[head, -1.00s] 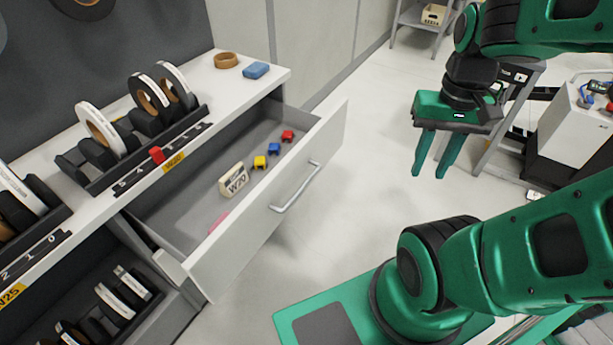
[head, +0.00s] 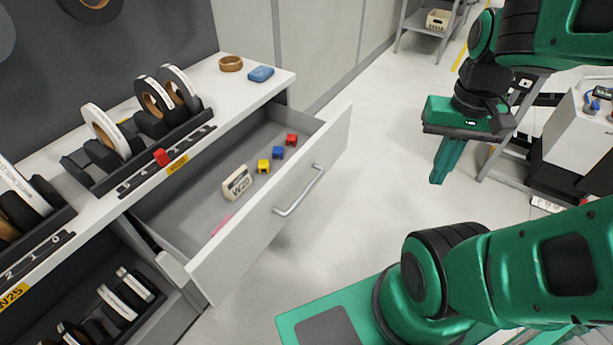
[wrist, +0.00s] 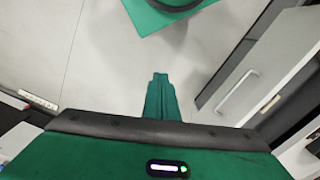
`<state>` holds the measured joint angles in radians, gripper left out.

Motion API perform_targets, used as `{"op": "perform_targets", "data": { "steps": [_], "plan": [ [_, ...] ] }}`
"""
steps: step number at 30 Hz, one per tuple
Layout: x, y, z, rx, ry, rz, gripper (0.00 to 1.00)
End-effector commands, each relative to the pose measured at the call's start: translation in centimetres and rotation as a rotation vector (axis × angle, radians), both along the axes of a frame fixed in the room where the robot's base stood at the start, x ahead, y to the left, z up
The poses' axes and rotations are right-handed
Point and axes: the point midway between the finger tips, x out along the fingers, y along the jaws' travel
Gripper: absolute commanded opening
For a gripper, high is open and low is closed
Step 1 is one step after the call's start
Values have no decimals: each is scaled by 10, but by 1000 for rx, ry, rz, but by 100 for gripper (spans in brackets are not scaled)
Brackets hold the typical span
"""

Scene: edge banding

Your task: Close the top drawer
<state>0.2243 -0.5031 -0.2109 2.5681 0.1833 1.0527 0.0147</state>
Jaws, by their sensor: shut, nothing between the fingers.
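The top drawer (head: 190,205) is pulled well out of the white-topped cabinet. Its light front panel (head: 250,240) carries a silver bar handle (head: 299,190); the handle also shows at the right of the wrist view (wrist: 237,92).
Edge-band rolls (head: 155,98) stand in racks on the countertop, with a brown ring (head: 231,64) and a blue block (head: 261,74) near its end. An open lower compartment (head: 110,300) holds more rolls. The floor (head: 370,150) between drawer and gripper is clear.

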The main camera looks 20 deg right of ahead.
Motion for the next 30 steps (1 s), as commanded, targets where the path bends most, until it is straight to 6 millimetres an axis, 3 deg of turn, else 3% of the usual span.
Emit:
{"op": "perform_targets", "data": {
  "steps": [5, 11, 24, 30],
  "plan": [
    [34, -7, -9, -20, -16, -197, 0],
    [92, -14, -32, -10, -60, -552, 0],
    [214, -9, -108, 210, -93, -1385, 0],
    [255, -1, -140, 353, -39, -1728, 0]
  ]
}}
